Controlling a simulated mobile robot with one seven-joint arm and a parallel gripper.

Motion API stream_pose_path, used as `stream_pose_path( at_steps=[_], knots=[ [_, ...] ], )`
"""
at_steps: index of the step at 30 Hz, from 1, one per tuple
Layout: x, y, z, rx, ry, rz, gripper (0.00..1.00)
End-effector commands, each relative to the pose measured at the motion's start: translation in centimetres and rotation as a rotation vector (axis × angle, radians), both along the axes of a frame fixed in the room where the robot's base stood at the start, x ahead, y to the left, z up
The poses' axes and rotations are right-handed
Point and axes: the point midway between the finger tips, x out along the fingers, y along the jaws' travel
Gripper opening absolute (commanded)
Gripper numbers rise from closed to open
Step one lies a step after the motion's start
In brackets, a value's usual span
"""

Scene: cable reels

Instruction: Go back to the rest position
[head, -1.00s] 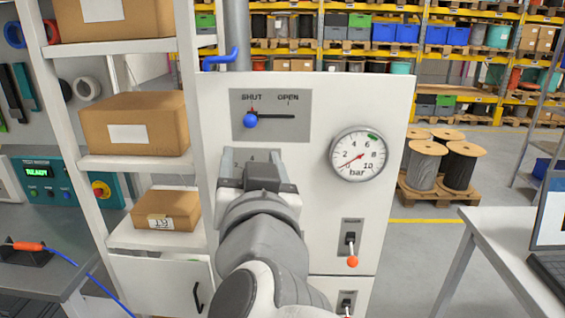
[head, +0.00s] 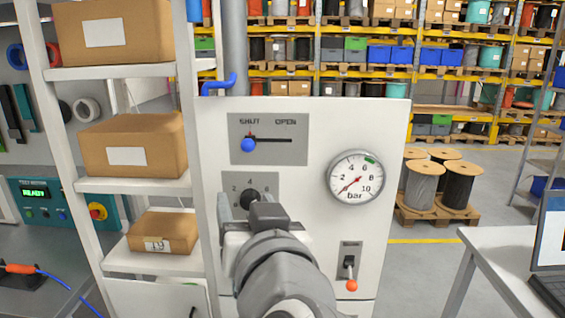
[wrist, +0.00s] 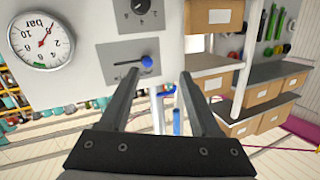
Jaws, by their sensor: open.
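My gripper (head: 250,208) is in front of the white control panel (head: 300,225), below and partly over the plate with a black rotary knob (head: 250,196). In the wrist view my gripper (wrist: 155,82) shows two dark fingers spread wide with nothing between them. The blue-tipped slider (head: 248,144) is at the SHUT end of its slot; it also shows in the wrist view (wrist: 146,62). The round gauge (head: 356,178) has its red needle low on the bar scale. A lever with an orange-red tip (head: 351,284) hangs down at the lower right of the panel.
A shelf rack with cardboard boxes (head: 133,146) stands close on the left. A blue hooked handle (head: 220,85) sticks up at the panel's top left. A table with a laptop (head: 549,285) is at the right. Cable reels (head: 460,180) stand on a pallet behind, with open floor around.

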Motion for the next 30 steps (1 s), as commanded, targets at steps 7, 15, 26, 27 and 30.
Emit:
stream_pose_path(
  at_steps=[7, 15, 26, 27, 30],
  knots=[
    [-0.1, -3.7, -6.4, -0.119, 0.288, 0.083, 0.64],
    [-3.9, -12.8, -14.0, -0.241, 0.704, -0.035, 0.64],
    [-7.8, -19.0, -17.0, -0.291, 0.943, -0.178, 0.64],
    [-7.9, -19.0, -17.0, -0.292, 0.944, -0.179, 0.64],
    [-7.8, -19.0, -16.9, -0.292, 0.943, -0.177, 0.64]
  ],
)
